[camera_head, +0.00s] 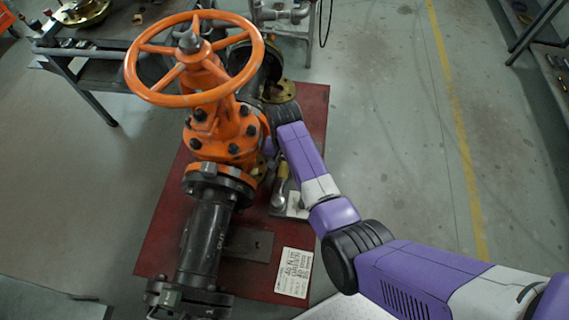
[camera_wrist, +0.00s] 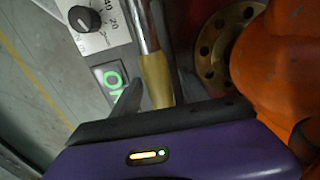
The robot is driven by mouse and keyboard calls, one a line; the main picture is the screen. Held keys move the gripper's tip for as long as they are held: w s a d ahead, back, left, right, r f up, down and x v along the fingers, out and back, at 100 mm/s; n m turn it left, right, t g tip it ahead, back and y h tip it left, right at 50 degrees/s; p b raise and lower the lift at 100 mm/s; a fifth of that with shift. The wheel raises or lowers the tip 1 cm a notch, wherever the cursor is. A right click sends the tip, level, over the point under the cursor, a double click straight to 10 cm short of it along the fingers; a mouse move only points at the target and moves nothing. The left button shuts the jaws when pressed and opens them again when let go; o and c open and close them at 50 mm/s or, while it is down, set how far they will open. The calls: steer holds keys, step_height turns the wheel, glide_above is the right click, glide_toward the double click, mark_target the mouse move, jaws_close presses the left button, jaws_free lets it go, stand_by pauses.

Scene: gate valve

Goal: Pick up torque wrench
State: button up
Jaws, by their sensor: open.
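The torque wrench has a yellow-tan handle (camera_wrist: 156,78) and a metal shaft. In the wrist view the handle lies between the two dark fingers of my gripper (camera_wrist: 160,88), which are open. A gap shows beside the left finger; contact on the right side is unclear. In the head view the yellow handle (camera_head: 282,174) shows beside the orange valve, near a grey control box (camera_head: 291,206). My gripper (camera_head: 268,146) is close to the valve body there, with its fingers mostly hidden.
The orange gate valve (camera_head: 234,132) with its large handwheel (camera_head: 139,82) stands close to my gripper on a red plate (camera_head: 160,236). The control box has a black knob (camera_wrist: 84,19) and a green-lit display (camera_wrist: 112,79). Open floor (camera_head: 400,130) lies to the right.

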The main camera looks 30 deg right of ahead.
jaws_close()
steer(key=shift+r, duration=0.1)
stand_by(1.2)
